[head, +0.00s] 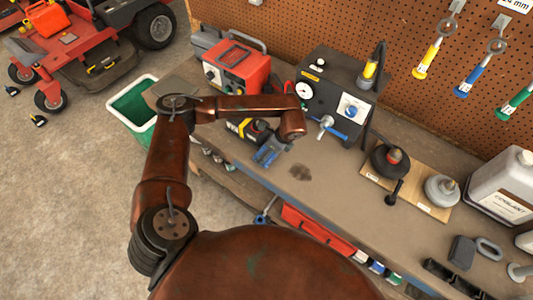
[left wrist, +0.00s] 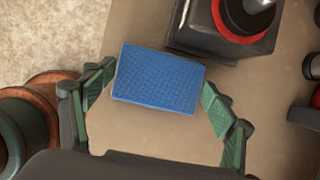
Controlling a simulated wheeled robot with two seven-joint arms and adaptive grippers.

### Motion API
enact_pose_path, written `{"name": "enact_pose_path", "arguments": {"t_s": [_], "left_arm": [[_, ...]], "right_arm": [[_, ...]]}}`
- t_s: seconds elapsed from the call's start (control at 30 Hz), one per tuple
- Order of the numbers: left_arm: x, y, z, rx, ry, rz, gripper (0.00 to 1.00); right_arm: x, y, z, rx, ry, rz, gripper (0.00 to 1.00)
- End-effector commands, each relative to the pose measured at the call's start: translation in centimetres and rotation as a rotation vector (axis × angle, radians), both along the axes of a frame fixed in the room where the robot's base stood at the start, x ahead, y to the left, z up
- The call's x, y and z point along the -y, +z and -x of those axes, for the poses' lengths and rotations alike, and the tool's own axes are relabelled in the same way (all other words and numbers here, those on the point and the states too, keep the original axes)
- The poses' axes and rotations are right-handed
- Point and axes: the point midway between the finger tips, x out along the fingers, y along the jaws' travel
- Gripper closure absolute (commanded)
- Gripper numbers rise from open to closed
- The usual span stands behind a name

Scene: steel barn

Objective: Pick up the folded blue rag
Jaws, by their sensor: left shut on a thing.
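The folded blue rag (left wrist: 158,76) is a flat textured rectangle in the left wrist view. My left gripper (left wrist: 158,82) has its green fingers at the rag's left and right sides and is shut on it. Bench surface shows around and below the rag; whether the rag touches it I cannot tell. My right gripper is in neither view.
A black box with a red ring (left wrist: 226,30) sits close behind the rag. On the bench are a red-and-grey unit (head: 237,66), a dark gauge box (head: 335,95) and a coolant jug (head: 505,188). A green-and-white bin (head: 133,104) stands left of the bench.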

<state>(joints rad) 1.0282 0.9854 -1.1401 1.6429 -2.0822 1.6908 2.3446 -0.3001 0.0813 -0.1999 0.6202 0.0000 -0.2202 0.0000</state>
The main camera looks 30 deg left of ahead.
Motion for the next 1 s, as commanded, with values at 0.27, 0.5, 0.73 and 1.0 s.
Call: {"name": "enact_pose_path", "arguments": {"t_s": [0.27,0.5,0.73,1.0], "left_arm": [[0.0,0.0,0.0,0.001,0.000,0.000,0.46],[0.0,0.2,0.0,0.001,0.000,0.000,0.46],[0.0,2.4,-0.1,0.004,-0.001,0.000,0.46],[3.6,7.3,0.6,0.005,-0.005,0.002,0.46]], "right_arm": [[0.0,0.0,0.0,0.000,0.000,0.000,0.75],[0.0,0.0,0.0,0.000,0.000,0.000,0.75],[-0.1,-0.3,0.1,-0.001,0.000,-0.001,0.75],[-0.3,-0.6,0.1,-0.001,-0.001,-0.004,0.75]]}}
